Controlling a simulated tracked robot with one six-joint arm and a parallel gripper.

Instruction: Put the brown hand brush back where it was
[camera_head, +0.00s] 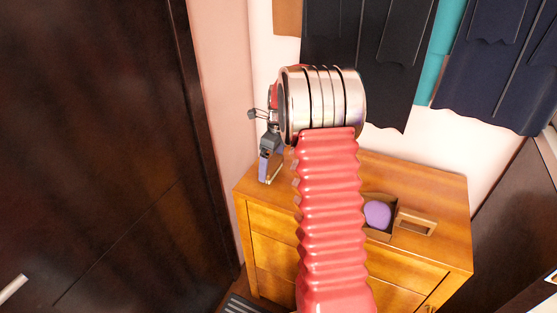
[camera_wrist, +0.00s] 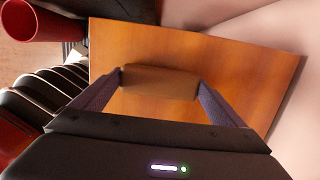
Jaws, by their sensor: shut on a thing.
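The brown hand brush (camera_wrist: 160,83) shows in the wrist view as a plain brown block between the two fingertips. My gripper (camera_wrist: 162,90) is shut on it, one finger at each end. Below it in that view is the orange-brown wooden top of the chest (camera_wrist: 245,55). Whether the brush touches the top or hangs above it, I cannot tell. In the head view my gripper (camera_head: 268,165) points down over the back left corner of the chest of drawers (camera_head: 410,178). The brush is not clearly visible there.
On the chest, to the right of my arm, a small open box (camera_head: 379,232) holds a purple ball (camera_head: 377,214). A light wooden piece (camera_head: 415,222) lies beside it. Dark garments (camera_head: 370,50) hang on the wall behind. A dark door (camera_head: 95,130) stands at left.

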